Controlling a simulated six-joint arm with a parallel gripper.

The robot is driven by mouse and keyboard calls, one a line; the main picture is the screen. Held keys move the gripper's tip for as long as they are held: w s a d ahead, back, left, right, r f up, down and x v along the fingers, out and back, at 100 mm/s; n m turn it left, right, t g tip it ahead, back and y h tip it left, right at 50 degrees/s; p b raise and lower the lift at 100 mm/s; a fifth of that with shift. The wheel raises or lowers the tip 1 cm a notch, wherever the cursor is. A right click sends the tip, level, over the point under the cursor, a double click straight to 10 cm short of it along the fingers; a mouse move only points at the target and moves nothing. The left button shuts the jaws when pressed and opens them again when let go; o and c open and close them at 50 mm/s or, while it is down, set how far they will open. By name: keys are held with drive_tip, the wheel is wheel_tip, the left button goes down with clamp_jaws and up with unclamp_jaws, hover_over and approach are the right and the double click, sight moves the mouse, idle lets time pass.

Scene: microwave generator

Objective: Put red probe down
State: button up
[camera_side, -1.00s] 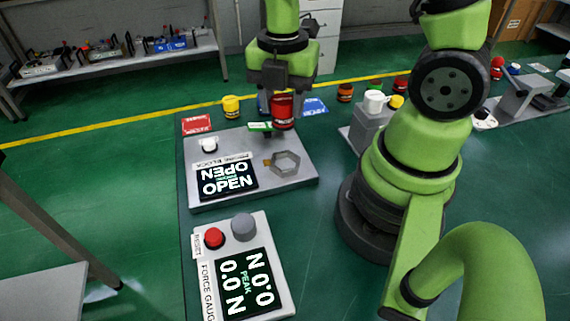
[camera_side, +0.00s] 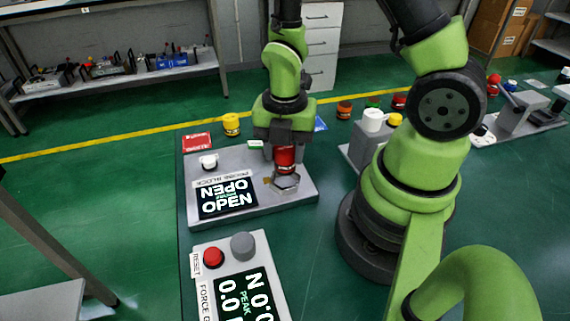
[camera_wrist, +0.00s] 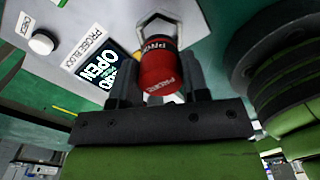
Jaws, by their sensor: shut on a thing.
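The red probe (camera_side: 285,160) is a short red cylinder with a dark band. My gripper (camera_side: 284,152) is shut on it and holds it upright over the probe block (camera_side: 240,211), near the grey hexagonal ring (camera_side: 287,184). In the wrist view the red probe (camera_wrist: 158,70) sits between my fingers, with the ring (camera_wrist: 156,20) just beyond its far end. I cannot tell whether the probe touches the ring or block. The block's display (camera_side: 227,198) reads OPEN.
A white button (camera_side: 208,161) stands on the block's left side. The force gauge (camera_side: 243,247), with a red reset button (camera_side: 213,257), lies in front. A yellow cylinder (camera_side: 231,124) and a red card (camera_side: 196,141) are behind the block.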

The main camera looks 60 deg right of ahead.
sight(285, 167)
drive_tip(key=shift+f, duration=1.85)
drive_tip(key=shift+f, duration=0.2)
drive_tip(key=o, duration=1)
